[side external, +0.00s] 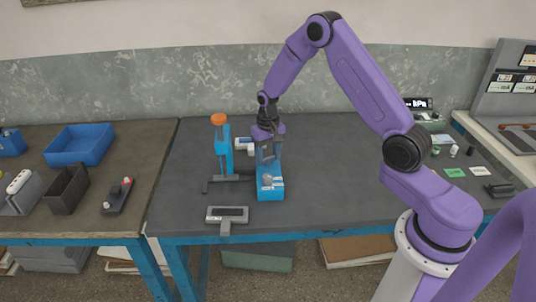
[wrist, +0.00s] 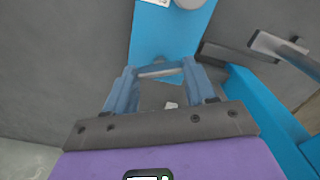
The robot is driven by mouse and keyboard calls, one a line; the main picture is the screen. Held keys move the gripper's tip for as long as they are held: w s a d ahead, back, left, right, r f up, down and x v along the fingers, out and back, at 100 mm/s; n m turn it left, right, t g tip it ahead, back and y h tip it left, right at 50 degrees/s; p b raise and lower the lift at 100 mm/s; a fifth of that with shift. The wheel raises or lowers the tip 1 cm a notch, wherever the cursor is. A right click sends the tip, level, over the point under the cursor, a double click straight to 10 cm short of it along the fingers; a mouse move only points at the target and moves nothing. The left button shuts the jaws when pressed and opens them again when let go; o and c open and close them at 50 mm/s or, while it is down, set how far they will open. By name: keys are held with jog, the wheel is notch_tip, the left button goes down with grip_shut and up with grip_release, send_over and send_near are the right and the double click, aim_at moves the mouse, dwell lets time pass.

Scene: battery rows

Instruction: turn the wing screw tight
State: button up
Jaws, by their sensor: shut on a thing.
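My gripper (side external: 268,160) points down over the blue fixture (side external: 271,194) on the dark table. In the wrist view my gripper (wrist: 160,72) has its two blue-grey fingers apart, with a narrow grey piece between the tips. This piece looks to be the wing screw, and I am shut on it. The fingers hide most of it, so its thread and seat cannot be seen. The blue fixture also shows in the wrist view (wrist: 165,38), running away beyond the fingertips, with a pale round part at the top edge.
A blue stand (side external: 223,150) with an orange knob rises close to the left of my gripper. A grey framed piece (side external: 227,213) lies at the table's front. A blue tray (side external: 80,146) and dark bins are on the left table.

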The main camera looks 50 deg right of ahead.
aim_at(268, 158)
jog(key=m, duration=0.4)
jog(key=shift+m, duration=0.4)
dwell(0.4)
jog(key=o, duration=1)
jog(key=shift+o, duration=0.2)
jog(key=shift+r, duration=0.1)
notch_tip(268, 158, up, 17)
jog(key=shift+r, duration=0.15)
